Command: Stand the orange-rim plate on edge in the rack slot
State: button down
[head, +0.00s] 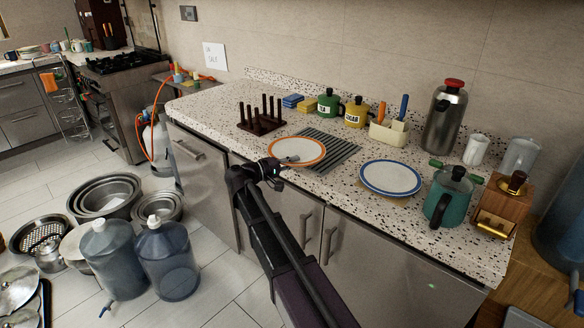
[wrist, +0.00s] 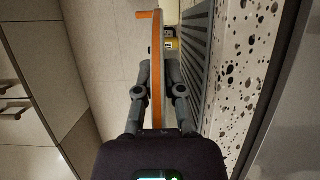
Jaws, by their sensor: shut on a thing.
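The orange-rim plate (head: 297,152) is white with an orange rim. In the head view it lies roughly flat over the left front part of the grey ridged mat; whether it touches the mat I cannot tell. My gripper (head: 287,161) reaches it from the front and is shut on its near rim. In the wrist view the plate (wrist: 155,40) shows nearly edge-on as an orange strip between my fingers (wrist: 156,72). The rack (head: 262,122) is dark brown with upright pegs and stands behind and left of the plate, its slots empty.
A blue-rim plate (head: 391,178) lies to the right, with a teal kettle (head: 449,196) beyond it. A green canister (head: 328,103), a yellow canister (head: 356,112) and a utensil holder (head: 389,131) stand behind the mat (head: 335,150). The counter left of the rack is clear.

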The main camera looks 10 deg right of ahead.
jog(key=shift+w, duration=0.1)
jog(key=shift+w, duration=0.25)
jog(key=shift+w+d+f+b, duration=0.1)
jog(key=shift+w+f+b, duration=0.25)
jog(key=shift+w, duration=0.2)
jog(key=shift+w+d+f+b, duration=0.1)
jog(key=shift+w+f+b, duration=0.2)
jog(key=shift+w, duration=0.2)
jog(key=shift+s+f+b, duration=0.1)
jog(key=shift+f+b, duration=0.95)
jog(key=shift+f, duration=0.1)
jog(key=c, duration=0.7)
grip_release()
jog(key=shift+c, duration=0.2)
jog(key=shift+a+f, duration=0.1)
jog(key=shift+f, duration=0.05)
jog(key=v, duration=1.3)
jog(key=shift+a, duration=0.4)
